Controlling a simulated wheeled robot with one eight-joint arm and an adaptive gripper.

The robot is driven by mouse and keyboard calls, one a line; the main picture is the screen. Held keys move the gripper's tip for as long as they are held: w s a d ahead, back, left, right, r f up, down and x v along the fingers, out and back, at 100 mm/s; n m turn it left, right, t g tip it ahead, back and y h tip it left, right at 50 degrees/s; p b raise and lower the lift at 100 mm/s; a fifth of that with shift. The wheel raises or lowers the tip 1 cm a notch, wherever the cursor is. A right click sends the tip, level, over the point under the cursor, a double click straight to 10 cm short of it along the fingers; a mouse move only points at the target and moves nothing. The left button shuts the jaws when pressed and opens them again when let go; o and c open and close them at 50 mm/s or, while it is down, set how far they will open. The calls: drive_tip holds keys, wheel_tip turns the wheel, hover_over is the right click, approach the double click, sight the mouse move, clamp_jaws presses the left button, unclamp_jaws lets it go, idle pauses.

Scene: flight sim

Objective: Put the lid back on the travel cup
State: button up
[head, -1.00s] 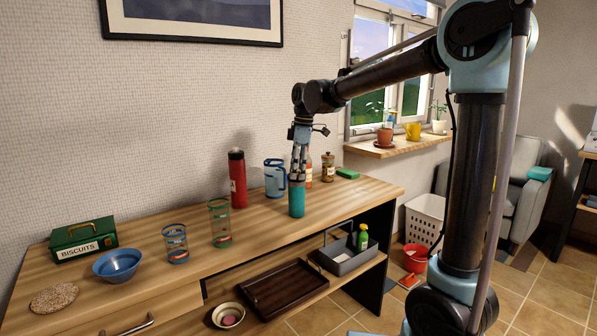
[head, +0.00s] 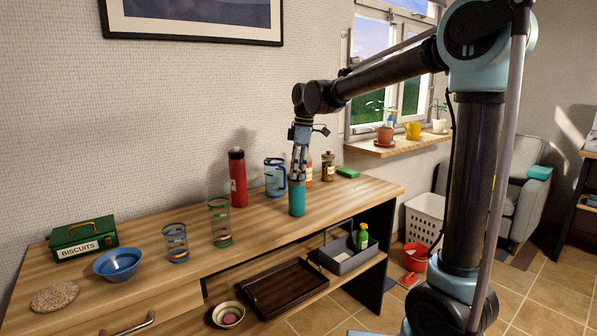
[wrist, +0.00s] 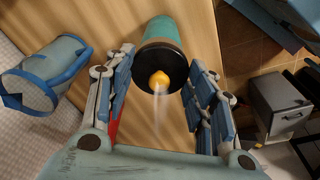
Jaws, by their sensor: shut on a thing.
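The teal travel cup (head: 297,201) stands upright near the front edge of the wooden worktop. The lid lines up with the cup's mouth, covering the opening. Whether it is fully seated, I cannot tell. My gripper (head: 298,177) points down over the cup. In the wrist view my gripper (wrist: 161,68) has a finger on each side of the lid and is shut on it.
A blue jug (head: 274,177) and a red flask (head: 237,178) stand left of the cup, with bottles and a jar (head: 328,168) behind. Glass tumblers (head: 220,222), a blue bowl (head: 118,264) and a green biscuit tin (head: 83,240) are further left. The worktop's front edge is close.

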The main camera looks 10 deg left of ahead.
drive_tip(key=o, duration=1)
drive_tip(key=shift+c, duration=0.2)
drive_tip(key=o, duration=0.5)
drive_tip(key=shift+r, duration=0.1)
drive_tip(key=shift+r, duration=3.4)
